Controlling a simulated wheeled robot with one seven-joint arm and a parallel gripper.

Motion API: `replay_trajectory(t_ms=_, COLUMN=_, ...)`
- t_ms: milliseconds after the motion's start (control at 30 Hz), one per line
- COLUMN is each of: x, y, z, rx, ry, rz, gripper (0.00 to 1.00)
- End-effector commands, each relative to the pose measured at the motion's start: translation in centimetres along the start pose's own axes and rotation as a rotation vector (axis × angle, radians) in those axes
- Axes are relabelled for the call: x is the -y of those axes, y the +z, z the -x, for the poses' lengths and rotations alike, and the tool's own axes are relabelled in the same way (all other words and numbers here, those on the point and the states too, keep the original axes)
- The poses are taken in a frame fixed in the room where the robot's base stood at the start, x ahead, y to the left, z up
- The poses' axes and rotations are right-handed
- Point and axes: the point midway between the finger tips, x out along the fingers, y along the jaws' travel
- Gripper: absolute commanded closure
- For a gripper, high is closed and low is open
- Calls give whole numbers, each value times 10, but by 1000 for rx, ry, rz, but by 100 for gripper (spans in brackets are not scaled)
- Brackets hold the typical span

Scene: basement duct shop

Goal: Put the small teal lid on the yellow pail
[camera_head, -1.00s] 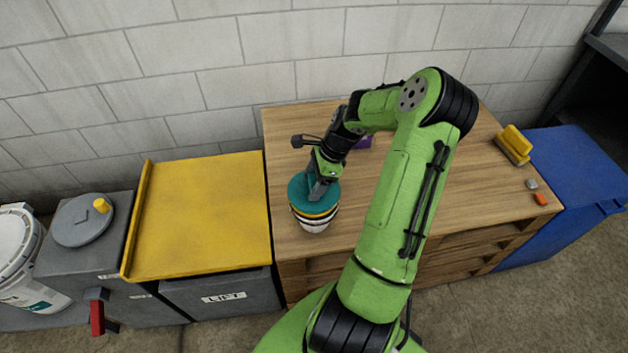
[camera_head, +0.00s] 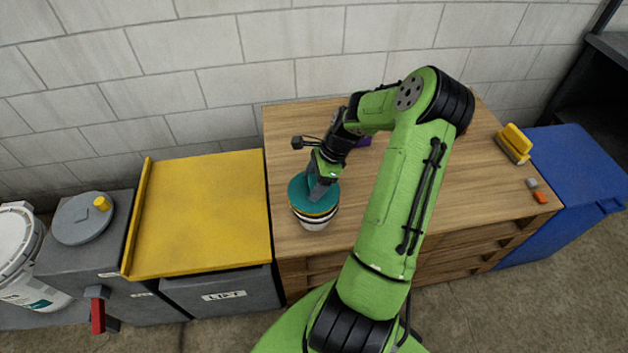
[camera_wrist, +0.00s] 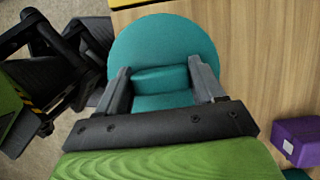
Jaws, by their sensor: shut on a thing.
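The small teal lid (camera_head: 299,195) is a round disc with a raised block handle, seen from above. My gripper (camera_head: 318,188) is shut on this handle, with one finger on either side of it in the wrist view (camera_wrist: 160,82). The yellow pail (camera_head: 317,217) is directly under the lid near the left front of the wooden bench; a yellow band and a pale lower body show below the lid. The lid hides its mouth, so I cannot tell whether the lid is fully seated or slightly above the rim.
The wooden bench (camera_head: 450,185) is mostly clear. A purple block (camera_wrist: 298,142) lies behind my gripper. A yellow brush (camera_head: 515,143) and small grey and orange pieces lie at the right. A yellow-topped cabinet (camera_head: 205,215) adjoins the left side; a wall stands behind.

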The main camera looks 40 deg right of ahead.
Motion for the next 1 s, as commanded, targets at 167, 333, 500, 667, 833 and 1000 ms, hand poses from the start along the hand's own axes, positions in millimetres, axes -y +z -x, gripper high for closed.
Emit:
replay_trajectory(t_ms=167, x=0, y=-1, z=-3, rx=0, ry=0, rz=1, gripper=26)
replay_trajectory(t_ms=333, x=0, y=-1, z=-2, rx=0, ry=0, rz=0, gripper=22)
replay_trajectory(t_ms=500, x=0, y=0, z=1, rx=0, ry=0, rz=0, gripper=22)
replay_trajectory(t_ms=667, x=0, y=1, z=19, rx=0, ry=1, rz=-1, gripper=22)
replay_trajectory(t_ms=833, x=0, y=1, z=34, rx=0, ry=0, rz=0, gripper=22)
replay_trajectory(t_ms=1000, x=0, y=0, z=50, rx=0, ry=0, rz=-1, gripper=22)
